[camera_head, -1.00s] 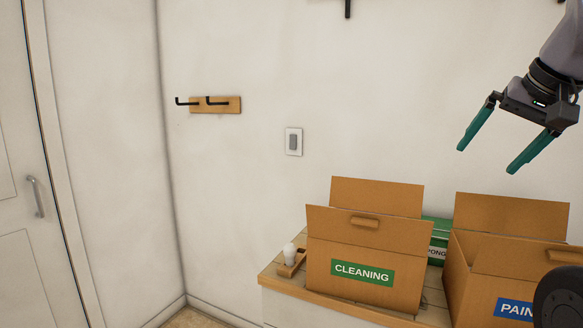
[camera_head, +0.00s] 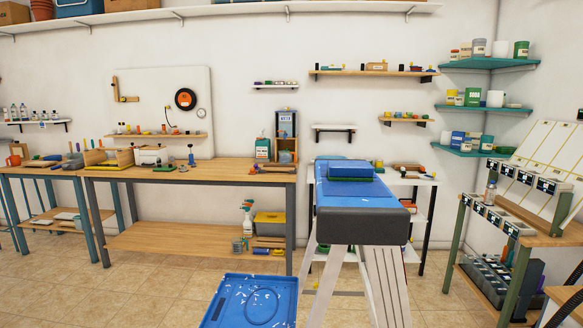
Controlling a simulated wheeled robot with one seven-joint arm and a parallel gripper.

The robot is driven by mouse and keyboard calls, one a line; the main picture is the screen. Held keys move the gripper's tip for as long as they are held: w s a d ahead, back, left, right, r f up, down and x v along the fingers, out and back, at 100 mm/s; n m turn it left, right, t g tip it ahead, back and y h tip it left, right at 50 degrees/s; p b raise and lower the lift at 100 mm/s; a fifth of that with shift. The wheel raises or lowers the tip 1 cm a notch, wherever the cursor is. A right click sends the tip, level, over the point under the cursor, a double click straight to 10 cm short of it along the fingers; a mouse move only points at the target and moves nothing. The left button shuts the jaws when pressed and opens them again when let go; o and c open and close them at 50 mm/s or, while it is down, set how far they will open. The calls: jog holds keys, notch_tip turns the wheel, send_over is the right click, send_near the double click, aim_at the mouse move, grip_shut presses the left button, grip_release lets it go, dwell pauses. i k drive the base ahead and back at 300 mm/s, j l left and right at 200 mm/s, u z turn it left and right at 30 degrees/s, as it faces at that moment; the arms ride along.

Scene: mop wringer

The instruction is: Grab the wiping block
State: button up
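No thing in view can be surely named as the wiping block. A blue block-like piece (camera_head: 351,169) lies toward the far end of a blue-topped stand (camera_head: 362,196); I cannot tell whether it is the wiping block. Small items on the benches and shelves are too small to identify. My gripper is outside the current head view, so its fingers and anything in them are hidden.
A long wooden workbench (camera_head: 200,172) with tools runs along the wall at left. A blue tray (camera_head: 250,302) with pale scraps is in front. A green-framed rack (camera_head: 545,235) stands at right. Wall shelves line the corner. Tiled floor is open at lower left.

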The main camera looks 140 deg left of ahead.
aim_at(357, 170)
jog(key=u, duration=4.2)
jog(key=i+l+z, duration=0.15)
jog(key=l+z, duration=0.2)
jog(key=i+l+z, duration=0.2)
jog(key=z, duration=0.15)
jog(key=i+l+z, duration=0.2)
jog(key=z, duration=0.15)
